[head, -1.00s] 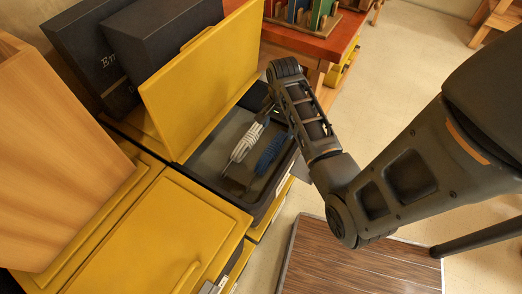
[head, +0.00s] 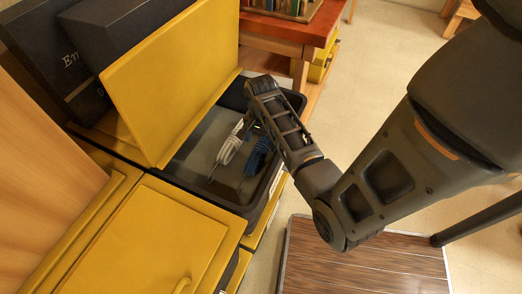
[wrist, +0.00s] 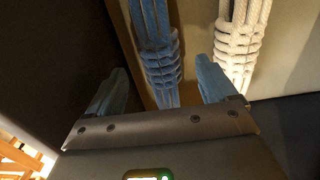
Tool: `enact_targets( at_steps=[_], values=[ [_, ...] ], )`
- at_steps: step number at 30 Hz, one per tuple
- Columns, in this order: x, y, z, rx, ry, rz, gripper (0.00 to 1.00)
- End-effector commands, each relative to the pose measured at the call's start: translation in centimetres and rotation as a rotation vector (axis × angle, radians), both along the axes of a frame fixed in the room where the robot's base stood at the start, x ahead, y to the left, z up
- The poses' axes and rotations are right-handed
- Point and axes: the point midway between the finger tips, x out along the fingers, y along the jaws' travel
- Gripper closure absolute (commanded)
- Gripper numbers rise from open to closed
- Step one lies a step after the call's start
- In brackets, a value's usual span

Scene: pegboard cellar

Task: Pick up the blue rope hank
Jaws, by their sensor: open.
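The blue rope hank (head: 259,156) lies in the open black-rimmed bin of the yellow cabinet, at the right side beside a white rope hank (head: 230,148). In the wrist view the blue rope hank (wrist: 160,58) runs up from between my fingertips, with its wrapped coils in the middle. The white rope hank (wrist: 241,40) lies to its right, outside the right finger. My gripper (wrist: 157,90) is open with light-blue fingertips, one on each side of the blue hank. Whether they touch it I cannot tell. In the head view my arm hides the gripper's tips.
The bin's dark wall (wrist: 60,60) is close at left in the wrist view. The raised yellow lid (head: 175,80) stands behind the bin. Dark boxes (head: 75,65) stand behind the lid. A red-topped table (head: 290,32) is at the back.

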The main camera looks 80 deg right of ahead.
Motion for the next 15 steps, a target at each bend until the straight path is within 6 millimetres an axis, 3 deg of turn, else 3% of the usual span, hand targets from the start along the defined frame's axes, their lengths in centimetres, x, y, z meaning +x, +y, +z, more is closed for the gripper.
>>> enact_targets(
  at_steps=[9,15],
  values=[
    [0.0,-0.2,-4.2,0.002,0.001,0.000,0.15],
    [0.0,-0.2,-5.4,0.000,0.000,0.000,0.15]
  ],
)
